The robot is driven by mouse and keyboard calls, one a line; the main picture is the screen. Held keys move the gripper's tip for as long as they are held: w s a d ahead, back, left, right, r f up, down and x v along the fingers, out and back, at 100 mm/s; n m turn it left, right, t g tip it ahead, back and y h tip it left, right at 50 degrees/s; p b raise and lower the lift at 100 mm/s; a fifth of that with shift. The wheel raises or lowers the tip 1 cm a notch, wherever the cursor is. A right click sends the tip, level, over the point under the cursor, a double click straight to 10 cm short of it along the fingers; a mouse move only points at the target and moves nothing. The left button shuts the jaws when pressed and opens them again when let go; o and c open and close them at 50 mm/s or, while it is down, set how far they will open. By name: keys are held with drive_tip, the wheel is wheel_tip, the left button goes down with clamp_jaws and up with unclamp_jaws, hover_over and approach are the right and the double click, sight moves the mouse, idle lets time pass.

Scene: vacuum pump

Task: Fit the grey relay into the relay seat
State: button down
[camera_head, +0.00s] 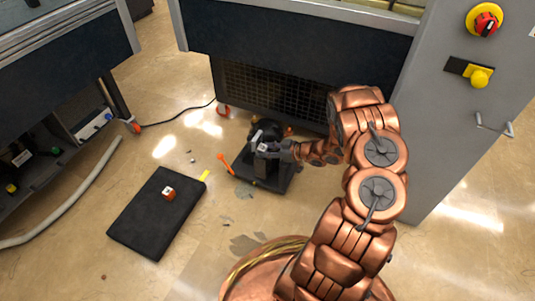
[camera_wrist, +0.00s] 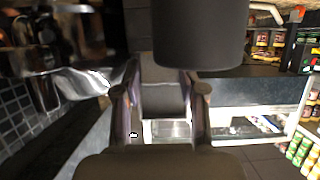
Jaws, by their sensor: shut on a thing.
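My gripper (camera_head: 266,149) is over the black vacuum pump unit (camera_head: 271,176) on the floor, in the middle of the head view. In the wrist view the two fingers (camera_wrist: 160,95) are shut on the grey relay (camera_wrist: 163,101), a small dark grey block with a pale lower part. In the head view the relay is too small and too covered by the gripper to make out well. I cannot pick out the relay seat; the gripper and arm hide part of the pump. I cannot tell whether the relay touches the pump.
A black mat (camera_head: 140,225) with a small orange and white block (camera_head: 168,193) lies to the left. An orange-handled tool (camera_head: 226,163) and small loose bits lie between mat and pump. A machine with a mesh panel (camera_head: 270,92) stands behind. A dark cylinder (camera_wrist: 200,32) looms close in the wrist view.

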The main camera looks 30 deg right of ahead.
drive_tip(key=c, duration=1)
unclamp_jaws()
drive_tip(key=shift+s+a+f, duration=0.15)
drive_tip(key=shift+f, duration=0.25)
drive_tip(key=shift+o, duration=0.3)
drive_tip(key=shift+r, duration=0.1)
drive_tip(key=shift+r, duration=0.1)
